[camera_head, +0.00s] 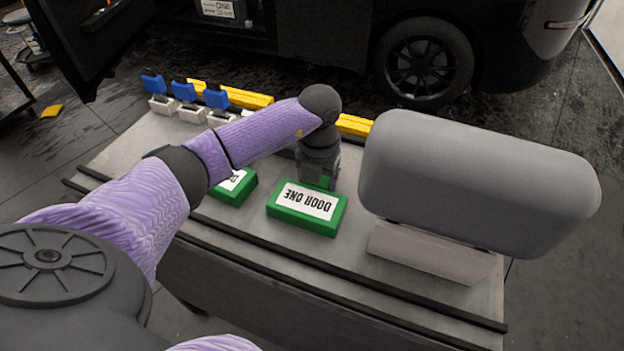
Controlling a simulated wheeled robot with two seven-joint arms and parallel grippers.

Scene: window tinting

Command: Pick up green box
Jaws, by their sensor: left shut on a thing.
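A green box (306,205) with a white label reading "DOOR ONE" upside down lies near the middle of the grey table. My left gripper (322,182) points down at the far edge of this box and is shut on it; its fingertips are mostly hidden behind the box. I cannot tell whether the box is lifted off the table. A second green box (245,191) with a white label lies to its left, partly covered by my left arm. My right gripper is not in view.
The table (130,165) carries several blue-topped tools (184,92) in light holders at the back left. A large grey padded block (475,170) stands at right. Yellow bars (245,97) run along the back edge. A dark vehicle (425,60) stands behind.

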